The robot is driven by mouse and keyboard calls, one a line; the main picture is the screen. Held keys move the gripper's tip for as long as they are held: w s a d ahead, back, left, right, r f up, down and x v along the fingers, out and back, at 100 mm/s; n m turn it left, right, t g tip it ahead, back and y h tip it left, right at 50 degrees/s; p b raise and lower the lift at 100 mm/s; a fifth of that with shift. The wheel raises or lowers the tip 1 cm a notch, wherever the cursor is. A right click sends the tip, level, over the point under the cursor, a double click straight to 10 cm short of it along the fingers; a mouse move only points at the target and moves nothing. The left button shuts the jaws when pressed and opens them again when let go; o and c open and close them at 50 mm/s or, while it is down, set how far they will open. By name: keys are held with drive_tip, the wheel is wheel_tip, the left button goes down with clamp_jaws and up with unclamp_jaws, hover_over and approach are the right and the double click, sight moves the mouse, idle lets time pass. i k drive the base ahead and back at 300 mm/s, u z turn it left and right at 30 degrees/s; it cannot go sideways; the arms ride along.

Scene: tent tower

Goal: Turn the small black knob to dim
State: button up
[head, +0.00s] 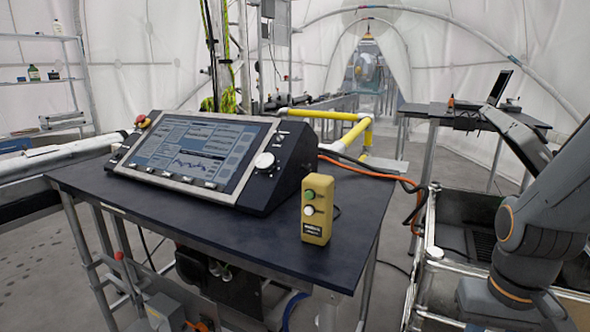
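A black control console (283,180) with a lit, tilted screen (190,150) stands on a dark table. On its right panel is a round white knob (265,161), with small dark fittings (279,138) above it. Several small pale-topped controls line the lower edge of the screen. A yellow control box (317,225) stands upright right of the console, with a green button and a white button on its face. I cannot single out a small black knob at this size. My arm shows at the right; my gripper is not in view.
The dark table (130,208) has bare top in front of the console and around the yellow box. An orange cable (370,171) and black cables run off its right side. A metal-framed black bin (455,214) stands between the table and my arm.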

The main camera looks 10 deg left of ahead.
sight(308, 167)
drive_tip(key=u, duration=0.4)
drive_tip(key=k, duration=0.05)
drive_tip(key=u, duration=0.35)
